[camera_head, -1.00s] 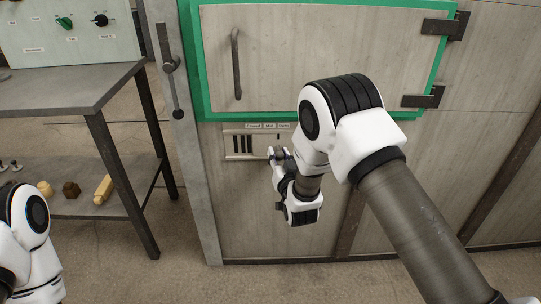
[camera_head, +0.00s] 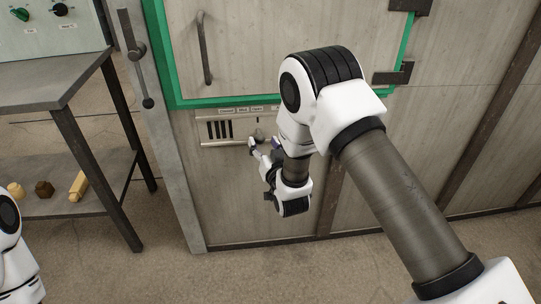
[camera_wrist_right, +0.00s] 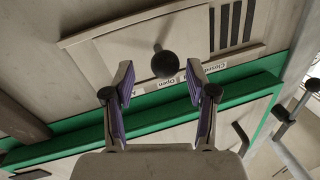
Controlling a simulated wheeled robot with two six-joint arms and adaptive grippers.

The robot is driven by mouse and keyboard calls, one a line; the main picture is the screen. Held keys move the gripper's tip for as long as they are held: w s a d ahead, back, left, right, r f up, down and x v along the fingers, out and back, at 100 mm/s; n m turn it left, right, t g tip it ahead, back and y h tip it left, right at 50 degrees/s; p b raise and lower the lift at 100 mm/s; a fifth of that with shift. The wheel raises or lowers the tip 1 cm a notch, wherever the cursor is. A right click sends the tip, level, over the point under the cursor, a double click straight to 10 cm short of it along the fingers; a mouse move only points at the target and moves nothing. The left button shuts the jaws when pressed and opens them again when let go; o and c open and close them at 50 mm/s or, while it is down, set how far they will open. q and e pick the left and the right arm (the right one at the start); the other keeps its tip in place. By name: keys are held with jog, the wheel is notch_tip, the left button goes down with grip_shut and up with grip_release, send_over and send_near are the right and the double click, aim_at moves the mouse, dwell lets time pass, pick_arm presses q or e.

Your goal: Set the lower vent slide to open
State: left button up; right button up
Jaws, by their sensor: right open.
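The lower vent (camera_head: 215,143) is a pale plate with several dark slots at its left, below the green-edged door. Its dark round slide knob (camera_head: 258,134) stands right of the slots, roughly below the Open label (camera_head: 257,108). In the right wrist view the knob (camera_wrist_right: 165,64) appears between and beyond the fingertips, with no finger seen touching it. My right gripper (camera_wrist_right: 160,76) is open and empty; in the head view it (camera_head: 262,147) is just below the knob, partly hidden by its own wrist. My left gripper is out of view.
The green-framed door (camera_head: 250,50) with a bar handle (camera_head: 206,48) is above the vent. A grey post with a lever (camera_head: 136,52) stands left of it. A grey table (camera_head: 50,80) with a lower shelf is at the left. The floor before the panel is clear.

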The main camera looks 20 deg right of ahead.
jog(key=s, duration=0.9)
jog(key=shift+s+a, duration=0.2)
jog(key=shift+a, duration=0.2)
jog(key=s+d+f+g, duration=0.1)
jog(key=s+f+g, duration=0.5)
jog(key=f, duration=0.4)
jog(key=s+d+f+g, duration=0.2)
jog(key=s+f+g, duration=0.1)
jog(key=s+f, duration=0.7)
jog(key=s+a+f+n+g+y, duration=0.1)
jog(key=s+f+g, duration=0.25)
jog(key=s, duration=0.45)
jog(key=s+a+f+n+g+y, duration=0.1)
jog(key=s+f+g, duration=0.2)
jog(key=s+g, duration=0.35)
notch_tip(320, 180, up, 26)
jog(key=s+t+p, duration=0.1)
jog(key=s+p, duration=0.1)
jog(key=p, duration=2.3)
jog(key=shift+f+n, duration=0.25)
jog(key=shift+n, duration=0.15)
